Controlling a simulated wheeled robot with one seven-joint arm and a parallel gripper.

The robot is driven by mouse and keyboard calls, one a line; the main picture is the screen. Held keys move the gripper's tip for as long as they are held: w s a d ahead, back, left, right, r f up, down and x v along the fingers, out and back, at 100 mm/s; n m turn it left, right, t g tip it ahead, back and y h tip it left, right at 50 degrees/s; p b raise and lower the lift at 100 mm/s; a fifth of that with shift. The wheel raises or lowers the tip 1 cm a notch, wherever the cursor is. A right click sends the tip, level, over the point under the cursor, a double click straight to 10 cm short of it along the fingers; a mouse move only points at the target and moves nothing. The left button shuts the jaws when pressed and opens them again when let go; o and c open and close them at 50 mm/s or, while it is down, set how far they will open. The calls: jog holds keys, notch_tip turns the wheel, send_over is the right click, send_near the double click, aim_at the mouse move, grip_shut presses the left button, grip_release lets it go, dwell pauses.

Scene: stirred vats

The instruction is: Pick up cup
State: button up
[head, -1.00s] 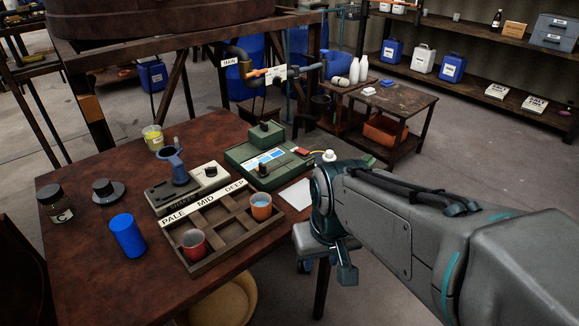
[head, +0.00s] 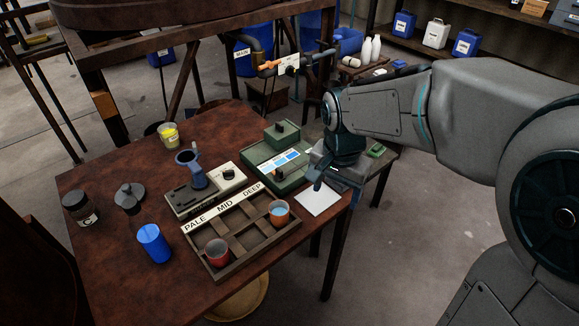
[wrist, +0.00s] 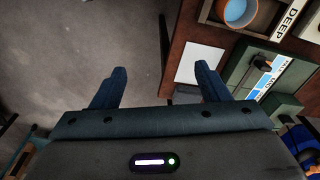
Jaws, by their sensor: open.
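An orange cup (head: 279,215) with bluish contents stands in the right end of a wooden compartment tray (head: 232,275) marked PALE, MID, DEEP. A red cup (head: 216,255) stands in the tray's near left part. A blue cup (head: 154,243) stands on the table left of the tray. A clear cup with yellow contents (head: 168,137) stands at the table's back. My gripper (head: 322,183) is open and empty near the table's right edge, right of the tray. In the wrist view its fingers (wrist: 162,76) are spread, with the orange cup (wrist: 237,12) up and to the right.
A white sheet (head: 319,199) lies near my gripper. A green device (head: 268,165) and a grey stirrer unit (head: 205,190) stand behind the tray. A dark jar (head: 80,208) and a round grey-black piece (head: 130,195) are at the left. Floor lies right of the table.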

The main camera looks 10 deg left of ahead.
jog(key=w+a+r+m+p, duration=0.2)
jog(key=w+a+m+p, duration=0.15)
jog(key=a, duration=0.85)
jog(key=p, duration=0.1)
send_over(279, 208)
jog(key=s, duration=0.1)
notch_tip(279, 208, down, 8)
jog(key=shift+g, duration=0.4)
jog(key=shift+s+d+f+p, duration=0.15)
jog(key=shift+f+p, duration=0.1)
jog(key=shift+f, duration=0.7)
jog(key=shift+s+f+p, duration=0.15)
jog(key=shift+f+p, duration=0.05)
jog(key=shift+f, duration=0.7)
jog(key=shift+s+d+f+p, duration=0.15)
jog(key=shift+f+p, duration=0.1)
jog(key=shift+f, duration=0.7)
jog(key=shift+a, duration=0.1)
jog(key=c, duration=1.1)
